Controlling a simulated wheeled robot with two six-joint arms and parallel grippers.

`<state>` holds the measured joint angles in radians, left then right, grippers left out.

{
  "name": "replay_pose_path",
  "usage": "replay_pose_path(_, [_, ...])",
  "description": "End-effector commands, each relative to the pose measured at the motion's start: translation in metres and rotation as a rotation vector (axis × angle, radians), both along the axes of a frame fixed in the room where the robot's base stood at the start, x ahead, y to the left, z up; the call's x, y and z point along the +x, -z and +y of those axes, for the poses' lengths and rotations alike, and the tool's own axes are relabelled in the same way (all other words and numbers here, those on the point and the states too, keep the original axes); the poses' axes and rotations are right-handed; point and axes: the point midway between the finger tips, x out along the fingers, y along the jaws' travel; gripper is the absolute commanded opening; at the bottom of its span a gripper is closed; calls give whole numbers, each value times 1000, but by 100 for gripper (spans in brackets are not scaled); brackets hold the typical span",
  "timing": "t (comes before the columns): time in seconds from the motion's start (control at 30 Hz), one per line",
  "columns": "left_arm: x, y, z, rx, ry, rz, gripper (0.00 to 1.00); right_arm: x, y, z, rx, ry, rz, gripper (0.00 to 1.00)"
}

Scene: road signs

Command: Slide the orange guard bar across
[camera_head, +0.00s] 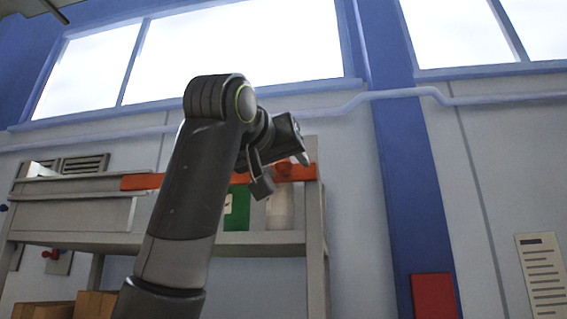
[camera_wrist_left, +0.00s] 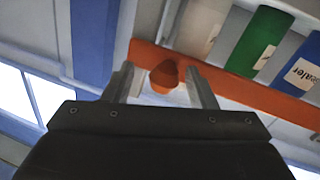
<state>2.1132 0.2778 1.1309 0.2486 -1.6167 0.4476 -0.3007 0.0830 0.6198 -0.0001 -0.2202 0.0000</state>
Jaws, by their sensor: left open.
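The orange guard bar (camera_head: 140,182) runs level across the front of a grey shelf in the head view, with its middle hidden behind my left arm. In the left wrist view the bar (camera_wrist_left: 235,90) runs slantwise and carries a round orange knob (camera_wrist_left: 164,77). My left gripper (camera_head: 283,172) is at the bar's right part. In the left wrist view its open fingers (camera_wrist_left: 161,84) stand on either side of the knob, with nothing clearly gripped. Whether the fingers touch the knob cannot be told. My right gripper is not in view.
The shelf's right post (camera_head: 316,240) is close to my gripper. A blue pillar (camera_head: 405,150) stands further right.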

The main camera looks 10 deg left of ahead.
Motion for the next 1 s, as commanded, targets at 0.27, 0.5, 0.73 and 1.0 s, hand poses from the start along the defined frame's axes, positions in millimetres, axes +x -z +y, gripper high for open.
replay_pose_path(0.27, [-40,4,8,0,1,-6,52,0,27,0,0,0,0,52])
replay_pose_path(0.5, [-98,5,22,0,1,-6,52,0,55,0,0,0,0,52])
replay_pose_path(0.73, [-145,3,32,0,2,-5,52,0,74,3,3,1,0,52])
replay_pose_path(1.0, [-168,1,37,1,2,-2,52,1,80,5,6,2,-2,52])
